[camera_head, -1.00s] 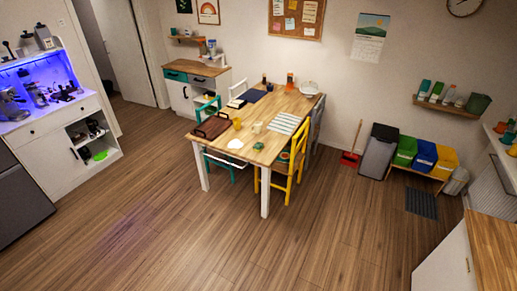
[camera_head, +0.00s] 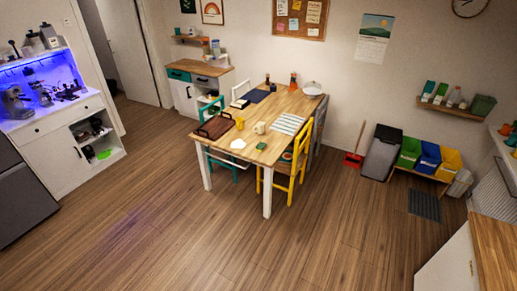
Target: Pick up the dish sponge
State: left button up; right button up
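A small green item (camera_head: 261,146) lies on the wooden dining table (camera_head: 268,110), near its front edge. It may be the dish sponge, but it is too small to tell. A bright green item (camera_head: 104,154) sits low in the open shelf of the white cabinet (camera_head: 62,165) at the left; I cannot tell what it is. Neither of my grippers is in view.
A brown tray (camera_head: 214,126), mugs and a striped cloth (camera_head: 287,124) are on the table. Chairs, including a yellow chair (camera_head: 297,170), stand around it. Colored bins (camera_head: 428,157) line the right wall. The wooden floor in front is clear.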

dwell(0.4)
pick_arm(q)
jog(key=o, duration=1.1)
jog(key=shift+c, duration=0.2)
